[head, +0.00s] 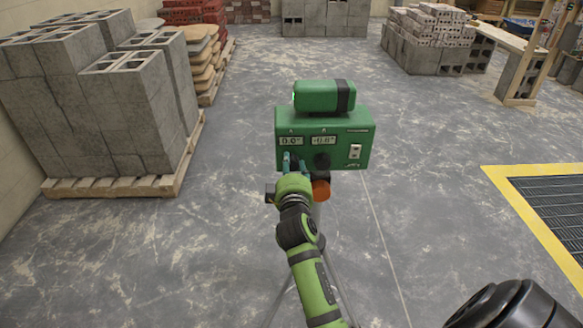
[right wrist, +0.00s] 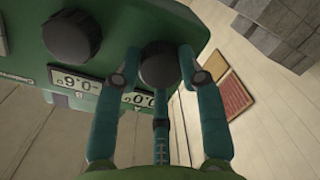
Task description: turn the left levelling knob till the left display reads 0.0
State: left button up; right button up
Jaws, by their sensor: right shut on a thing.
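The green levelling instrument (head: 342,119) stands in the middle of the head view. Its left display (head: 291,141) appears to read 0.0. Its right display (head: 323,140) shows a negative value, which looks like -0.6 upside down in the right wrist view (right wrist: 76,80). My right gripper (head: 291,163) is at the instrument's front, below the left display, and hides the left knob in the head view. In the right wrist view its fingers are shut on the dark left knob (right wrist: 160,66), one on each side. The right knob (head: 322,161) is free beside it. My left gripper is out of view.
An orange knob (head: 321,190) sits below the instrument, close to my right wrist. Block pallets (head: 105,187) stand at the left. A yellow-edged floor grate (head: 520,202) lies at the right. The floor around the instrument is clear.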

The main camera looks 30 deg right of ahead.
aim_at(291, 127)
jog(key=o, duration=1.1)
jog(key=shift+o, duration=0.2)
notch_tip(291, 127, up, 10)
